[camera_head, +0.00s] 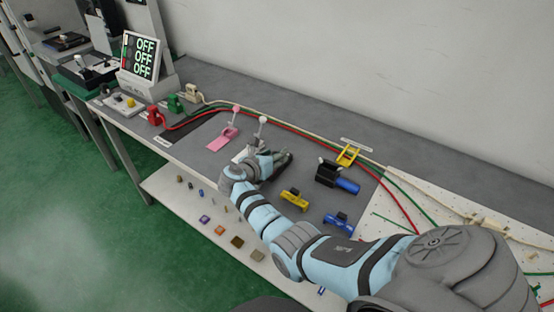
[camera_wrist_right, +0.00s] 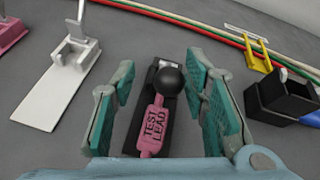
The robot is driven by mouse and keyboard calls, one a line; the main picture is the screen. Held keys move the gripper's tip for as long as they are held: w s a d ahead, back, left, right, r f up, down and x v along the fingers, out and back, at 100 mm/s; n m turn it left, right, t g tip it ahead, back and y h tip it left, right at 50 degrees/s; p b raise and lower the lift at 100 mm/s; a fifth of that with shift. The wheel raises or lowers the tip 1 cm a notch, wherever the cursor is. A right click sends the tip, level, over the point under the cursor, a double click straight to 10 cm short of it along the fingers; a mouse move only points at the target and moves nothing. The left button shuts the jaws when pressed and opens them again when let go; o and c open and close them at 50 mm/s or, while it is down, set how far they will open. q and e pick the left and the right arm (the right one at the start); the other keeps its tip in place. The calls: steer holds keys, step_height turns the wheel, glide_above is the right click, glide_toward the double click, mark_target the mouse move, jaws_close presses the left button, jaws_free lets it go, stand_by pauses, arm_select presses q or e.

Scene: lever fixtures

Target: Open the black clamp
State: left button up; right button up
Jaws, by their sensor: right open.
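The black clamp (camera_wrist_right: 169,80) shows in the right wrist view as a dark base with a lever ending in a round black knob. A pink tag (camera_wrist_right: 153,128) reading "TEST LEAD" lies along the lever below the knob. My right gripper (camera_wrist_right: 160,66) is open, with one teal-padded finger on each side of the knob and tag. I see gaps between the pads and the knob. In the head view my right gripper (camera_head: 279,158) is over the table, and it and the arm hide most of the black clamp. My left gripper is not in view.
A white clamp (camera_wrist_right: 62,88) stands left of the black one, and a pink clamp (camera_head: 222,139) beyond it. A black-and-blue fixture (camera_head: 337,176) and a yellow bracket (camera_head: 348,155) stand to the right. Red, green and white cables run behind. A display (camera_head: 141,56) reads OFF on three lines.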

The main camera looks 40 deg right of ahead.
steer(key=shift+s+r, duration=0.3)
steer(key=shift+s+d, duration=0.1)
steer(key=shift+c, duration=0.3)
steer(key=c, duration=0.3)
jaws_close()
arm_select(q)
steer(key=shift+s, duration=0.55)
